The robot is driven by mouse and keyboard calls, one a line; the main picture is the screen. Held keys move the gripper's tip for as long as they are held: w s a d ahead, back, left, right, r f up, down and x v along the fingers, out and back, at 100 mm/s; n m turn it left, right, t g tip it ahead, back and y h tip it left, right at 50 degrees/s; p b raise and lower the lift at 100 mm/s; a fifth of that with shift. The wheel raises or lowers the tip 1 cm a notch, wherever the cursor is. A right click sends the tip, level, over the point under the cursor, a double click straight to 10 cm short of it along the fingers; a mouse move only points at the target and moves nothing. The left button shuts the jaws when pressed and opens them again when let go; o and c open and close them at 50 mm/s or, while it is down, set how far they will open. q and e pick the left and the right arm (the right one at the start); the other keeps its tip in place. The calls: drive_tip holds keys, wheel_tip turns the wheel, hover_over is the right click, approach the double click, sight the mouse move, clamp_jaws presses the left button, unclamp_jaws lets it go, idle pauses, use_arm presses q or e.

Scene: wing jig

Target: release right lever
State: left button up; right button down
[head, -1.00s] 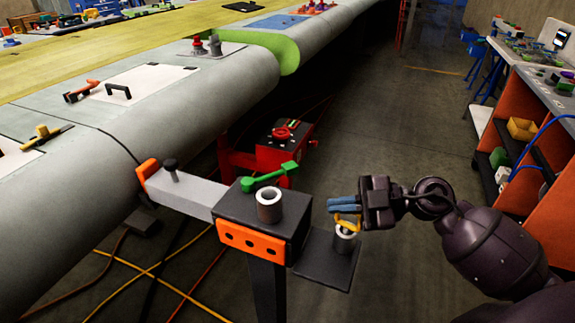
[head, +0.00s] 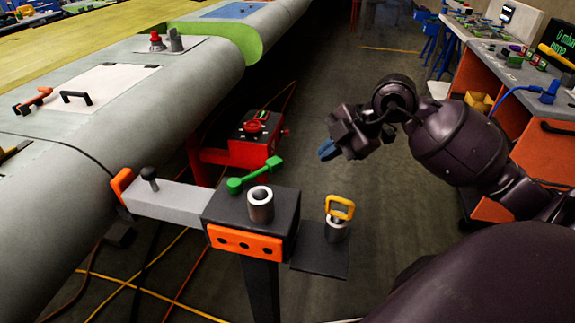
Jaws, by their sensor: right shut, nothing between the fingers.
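A green lever (head: 256,175) lies across the top of the dark clamp block (head: 283,213), beside a grey metal bushing (head: 260,205). A pin with a yellow loop handle (head: 340,208) stands upright on the small dark plate (head: 320,255) to the right of the block. My right gripper (head: 327,150) is above and beyond the yellow handle, clear of it and of the green lever. Its blue fingers are shut and empty. My left gripper is not in view.
A grey arm with an orange end (head: 122,185) reaches from the block to the wing's edge (head: 60,180). A red machine (head: 250,145) stands behind the block. An orange workbench (head: 480,90) is at the right. The floor between is open.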

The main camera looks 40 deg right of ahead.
sight(257, 174)
drive_tip(key=w+a+f+b, duration=0.1)
drive_tip(key=w+a+f, duration=0.3)
drive_tip(key=w+f, duration=0.4)
drive_tip(key=shift+w+b, duration=0.3)
idle(0.6)
